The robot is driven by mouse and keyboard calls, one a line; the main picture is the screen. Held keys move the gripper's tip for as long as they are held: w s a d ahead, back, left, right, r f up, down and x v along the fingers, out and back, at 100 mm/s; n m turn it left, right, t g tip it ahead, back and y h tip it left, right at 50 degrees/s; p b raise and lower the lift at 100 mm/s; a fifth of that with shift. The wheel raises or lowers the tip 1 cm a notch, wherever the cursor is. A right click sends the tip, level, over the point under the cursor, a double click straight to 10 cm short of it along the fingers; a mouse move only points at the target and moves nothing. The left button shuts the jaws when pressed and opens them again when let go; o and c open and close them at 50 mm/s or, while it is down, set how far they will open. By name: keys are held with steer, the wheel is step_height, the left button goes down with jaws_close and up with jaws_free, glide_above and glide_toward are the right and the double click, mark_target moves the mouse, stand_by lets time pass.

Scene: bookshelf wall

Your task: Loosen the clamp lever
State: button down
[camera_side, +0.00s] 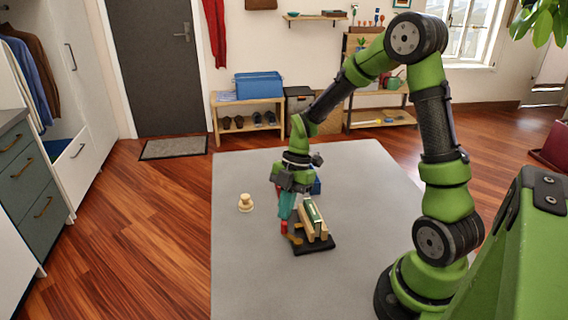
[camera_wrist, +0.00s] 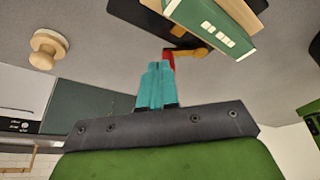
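The clamp has a black base (camera_side: 322,246) and pale wooden jaws (camera_side: 323,231), with a green block (camera_side: 313,214) standing between them. In the wrist view the green block (camera_wrist: 216,30) shows white marks. The clamp lever (camera_side: 295,239) is an orange-brown arm low at the clamp's left side, with a red end (camera_side: 284,227). The lever (camera_wrist: 190,52) also shows in the wrist view, its red end partly hidden behind my fingertips. My gripper (camera_side: 287,212) points down, its teal fingers together just above the red end. I cannot tell whether they touch it.
A pale wooden knob-shaped piece (camera_side: 245,203) stands on the grey mat (camera_side: 240,270), left of the clamp. A blue object (camera_side: 316,187) sits behind my gripper, partly hidden. The mat's front left is clear. A bench with a blue bin (camera_side: 258,86) stands by the far wall.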

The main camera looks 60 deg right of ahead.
steer(key=n, duration=0.1)
steer(key=a+n+g, duration=0.1)
steer(key=shift+w+a+n, duration=0.25)
steer(key=shift+n, duration=0.05)
steer(key=shift+a, duration=1.1)
steer(key=shift+a+n+g, duration=0.3)
steer(key=shift+a+n, duration=0.15)
steer(key=shift+n, duration=0.25)
steer(key=shift+s+a, duration=0.1)
steer(key=shift+a, duration=0.2)
stand_by(0.3)
steer(key=w+a+v, duration=0.1)
steer(key=v, duration=0.9)
steer(key=shift+w+a, duration=0.2)
